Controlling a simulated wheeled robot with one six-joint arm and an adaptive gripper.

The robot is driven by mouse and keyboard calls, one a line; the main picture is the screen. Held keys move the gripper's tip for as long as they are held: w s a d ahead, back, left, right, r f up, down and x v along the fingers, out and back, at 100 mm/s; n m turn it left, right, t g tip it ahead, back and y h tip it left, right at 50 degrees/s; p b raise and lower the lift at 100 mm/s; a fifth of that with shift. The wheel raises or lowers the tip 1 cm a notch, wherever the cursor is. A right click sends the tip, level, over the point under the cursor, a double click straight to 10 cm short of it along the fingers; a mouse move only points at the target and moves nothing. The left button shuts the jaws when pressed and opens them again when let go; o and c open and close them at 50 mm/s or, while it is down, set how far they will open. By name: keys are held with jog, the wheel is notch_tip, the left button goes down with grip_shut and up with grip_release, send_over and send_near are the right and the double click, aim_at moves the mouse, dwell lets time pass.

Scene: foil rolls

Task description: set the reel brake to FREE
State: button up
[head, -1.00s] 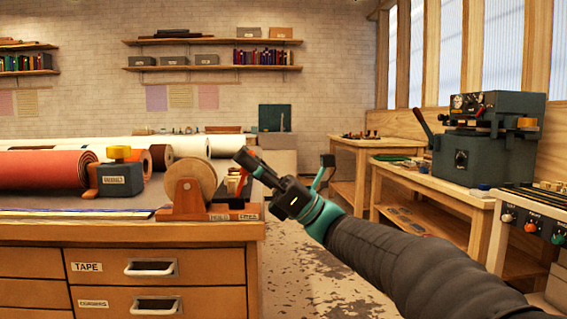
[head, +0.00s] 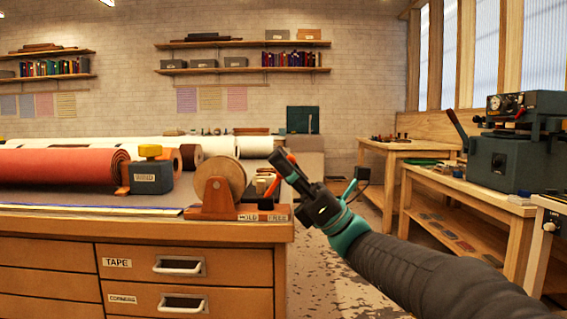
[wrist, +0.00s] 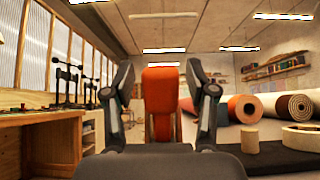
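The reel brake's orange lever (head: 270,186) stands beside the wooden reel stand (head: 212,205) at the right end of the counter. It appears to lean right in the head view, its upper part partly hidden by my gripper. White labels read HOLD (head: 248,217) and FREE (head: 278,218) on the base. My gripper (head: 282,160) is at the lever's upper part. In the wrist view the lever's orange handle (wrist: 160,92) rises between the two dark fingers of my gripper (wrist: 161,85). The fingers are apart, with gaps visible on both sides of the handle.
A dark box with a yellow knob (head: 151,172) and a red roll (head: 60,165) lie left of the reel stand. Drawers (head: 185,270) fill the counter front. The floor (head: 330,275) right of the counter is open. A bench with a machine (head: 510,140) stands at right.

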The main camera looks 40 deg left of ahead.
jog(key=shift+w+f, duration=0.1)
jog(key=v, duration=1.2)
dwell(0.4)
